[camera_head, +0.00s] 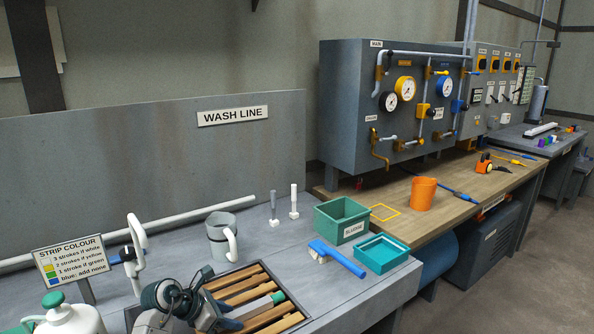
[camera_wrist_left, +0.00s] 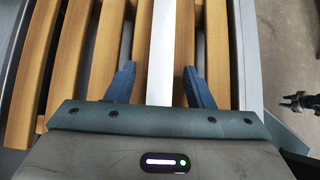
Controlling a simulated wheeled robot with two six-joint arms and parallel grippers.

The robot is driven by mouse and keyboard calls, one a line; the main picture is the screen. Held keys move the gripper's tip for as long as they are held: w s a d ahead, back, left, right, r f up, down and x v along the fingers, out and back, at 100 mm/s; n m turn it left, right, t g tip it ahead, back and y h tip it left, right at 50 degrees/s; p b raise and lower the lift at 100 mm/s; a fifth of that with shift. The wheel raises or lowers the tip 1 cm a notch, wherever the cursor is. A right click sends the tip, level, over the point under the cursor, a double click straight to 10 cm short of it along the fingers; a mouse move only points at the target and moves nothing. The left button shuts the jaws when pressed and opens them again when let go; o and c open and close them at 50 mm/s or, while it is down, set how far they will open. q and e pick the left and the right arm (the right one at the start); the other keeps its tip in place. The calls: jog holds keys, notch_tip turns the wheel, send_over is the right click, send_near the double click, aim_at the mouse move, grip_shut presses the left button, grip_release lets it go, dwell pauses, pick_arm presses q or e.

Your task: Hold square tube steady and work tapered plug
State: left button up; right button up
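A pale, straight square tube (camera_wrist_left: 162,45) lies along the wooden slats and passes between the fingers of my left gripper (camera_wrist_left: 162,88). The fingers are apart, with a gap on each side of the tube. In the head view my left gripper (camera_head: 232,316) is low over the slatted rack, partly hidden by my arm. The tube (camera_head: 252,309) reaches out past it to a green end (camera_head: 278,297), which may be the tapered plug. A small dark gripper shape (camera_wrist_left: 290,103), apparently my right gripper, is at the right edge of the left wrist view, away from the tube; its opening is unclear.
The slatted rack (camera_head: 238,287) sits in the grey bench. Near it are a blue-handled brush (camera_head: 338,260), a teal tray (camera_head: 382,253), a green sludge bin (camera_head: 342,220) and a grey jug (camera_head: 221,237). A white kettle (camera_head: 72,318) and colour sign (camera_head: 70,258) stand left.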

pick_arm(q)
jog(key=v, duration=1.2)
